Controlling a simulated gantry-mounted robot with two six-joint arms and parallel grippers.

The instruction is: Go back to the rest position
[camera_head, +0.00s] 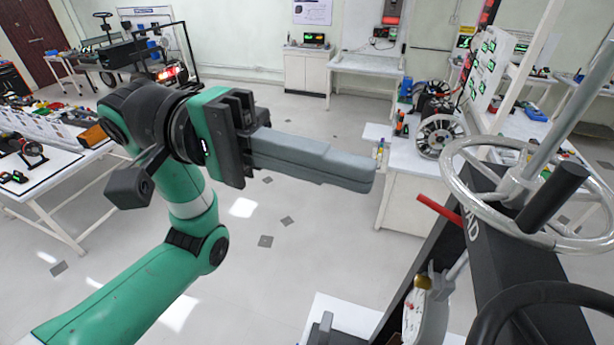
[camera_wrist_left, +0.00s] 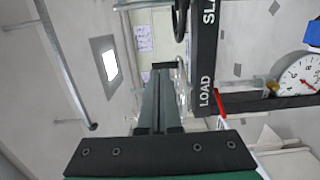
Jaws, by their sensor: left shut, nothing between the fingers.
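My left gripper (camera_head: 368,174) is raised in the middle of the head view, on its green arm coming in from the lower left. Its long grey fingers are shut together with nothing between them, and they point right. In the left wrist view the fingers (camera_wrist_left: 160,78) also lie side by side, shut. The gripper is in free air, left of the chassis rig and apart from it. My right gripper does not show in either view.
The rig at right has a silver steering wheel (camera_head: 452,190), a red lever (camera_head: 438,209) and a dark frame. A round dial (camera_wrist_left: 302,76) shows in the wrist view. A table (camera_head: 62,160) with parts stands left. Open floor (camera_head: 285,255) lies below the gripper.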

